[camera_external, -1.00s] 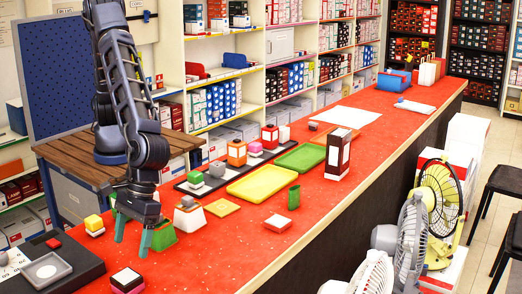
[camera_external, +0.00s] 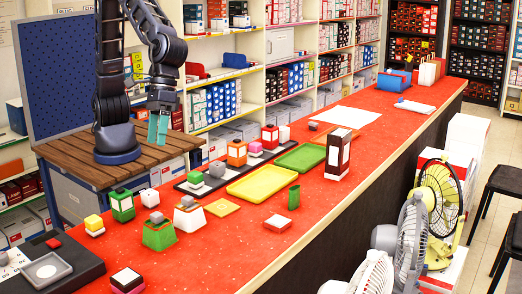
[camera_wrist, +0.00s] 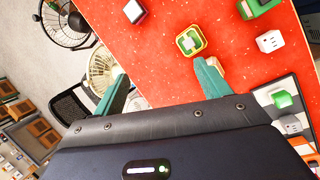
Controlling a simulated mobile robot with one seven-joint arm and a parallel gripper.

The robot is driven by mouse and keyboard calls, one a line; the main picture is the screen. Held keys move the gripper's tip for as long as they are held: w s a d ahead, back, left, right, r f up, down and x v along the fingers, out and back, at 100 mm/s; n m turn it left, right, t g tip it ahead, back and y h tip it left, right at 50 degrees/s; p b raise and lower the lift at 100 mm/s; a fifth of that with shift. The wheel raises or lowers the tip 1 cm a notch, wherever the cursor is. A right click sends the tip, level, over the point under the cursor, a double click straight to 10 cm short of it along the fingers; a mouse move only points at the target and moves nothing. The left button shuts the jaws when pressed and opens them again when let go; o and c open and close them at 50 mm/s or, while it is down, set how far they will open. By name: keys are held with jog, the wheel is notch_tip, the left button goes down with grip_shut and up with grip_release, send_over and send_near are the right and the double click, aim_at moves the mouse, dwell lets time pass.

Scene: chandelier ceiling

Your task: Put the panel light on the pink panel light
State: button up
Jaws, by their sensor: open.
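A small square panel light (camera_external: 127,280) with a dark and white top and a pink-red lower side sits at the counter's near left. I cannot tell whether it is one piece or one panel stacked on a pink one. It seems to show at the top of the wrist view (camera_wrist: 135,10).
Green lanterns (camera_external: 122,206), a green tapered holder (camera_external: 159,237) and a white tapered one (camera_external: 189,219) stand on the red counter. A yellow tray (camera_external: 262,183) and a green tray (camera_external: 300,158) lie farther right. A black board (camera_external: 75,275) occupies the left corner.

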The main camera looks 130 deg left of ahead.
jog(key=s+a+r+m+t+y, duration=0.1)
jog(key=s+a+r+m, duration=0.3)
jog(key=s+a, duration=0.45)
jog(key=s+a+r+m+t+y, duration=0.1)
jog(key=s+a+r+m, duration=0.1)
jog(key=s+a+r, duration=0.55)
jog(key=s+a+f+m+y, duration=0.1)
jog(key=s+a, duration=0.4)
jog(key=s, duration=0.5)
jog(key=s+a+f+m+t+y, duration=0.1)
jog(key=s+a+m, duration=0.4)
jog(key=s, duration=0.5)
jog(key=shift+s+a+f+m, duration=0.25)
jog(key=shift+s+f+m, duration=0.15)
jog(key=shift+f, duration=0.45)
